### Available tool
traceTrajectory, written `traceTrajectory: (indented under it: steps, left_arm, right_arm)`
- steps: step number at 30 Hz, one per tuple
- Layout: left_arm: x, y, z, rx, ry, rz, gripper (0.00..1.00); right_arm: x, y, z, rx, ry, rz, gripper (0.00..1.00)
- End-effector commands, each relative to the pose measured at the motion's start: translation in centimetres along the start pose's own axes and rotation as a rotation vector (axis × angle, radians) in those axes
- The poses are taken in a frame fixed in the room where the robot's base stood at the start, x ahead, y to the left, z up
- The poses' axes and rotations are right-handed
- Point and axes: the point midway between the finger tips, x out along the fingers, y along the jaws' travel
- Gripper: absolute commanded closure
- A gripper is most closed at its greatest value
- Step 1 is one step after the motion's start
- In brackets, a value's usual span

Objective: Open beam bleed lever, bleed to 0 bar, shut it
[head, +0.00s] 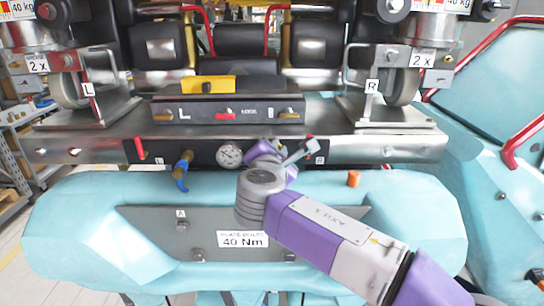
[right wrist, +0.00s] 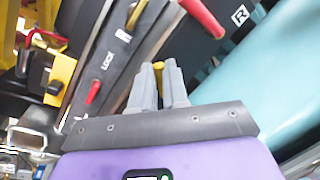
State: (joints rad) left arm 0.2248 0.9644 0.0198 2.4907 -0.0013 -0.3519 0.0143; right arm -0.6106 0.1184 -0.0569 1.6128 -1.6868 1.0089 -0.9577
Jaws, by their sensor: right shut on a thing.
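My right gripper (head: 308,149) is in front of the black panel on the beam, right of the pressure gauge (head: 229,154). Its grey fingers, also in the right wrist view (right wrist: 160,80), are shut on a small yellow piece (right wrist: 158,66), which I take to be the bleed lever's handle. Most of it is hidden between the fingers. The gauge has a white dial, and its needle is too small to read. A red lever (head: 140,148) stands at the panel's left end. My left gripper is not in view.
An orange cap (head: 353,178) is right of my gripper. A plate marked 40 Nm (head: 150,220) lies below. A red handle (right wrist: 205,18) is close beyond my fingers.

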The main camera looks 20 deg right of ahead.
Motion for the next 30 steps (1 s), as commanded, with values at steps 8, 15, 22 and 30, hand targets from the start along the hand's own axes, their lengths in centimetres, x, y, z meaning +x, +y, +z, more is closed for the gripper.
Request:
traceTrajectory:
  steps: [8,15,22,30]
  left_arm:
    - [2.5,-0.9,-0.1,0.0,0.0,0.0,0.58]
    - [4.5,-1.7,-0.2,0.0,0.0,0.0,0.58]
    - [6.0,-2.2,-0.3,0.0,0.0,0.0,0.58]
    - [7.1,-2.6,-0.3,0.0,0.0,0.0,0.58]
  right_arm:
    - [0.3,-1.3,-0.2,0.261,0.051,0.0,1.0]
    - [0.4,-2.1,-0.4,0.479,0.094,0.0,1.0]
    - [0.6,-2.6,-0.7,0.652,0.129,0.0,1.0]
    - [0.6,-2.9,-0.9,0.78,0.156,-0.001,1.0]
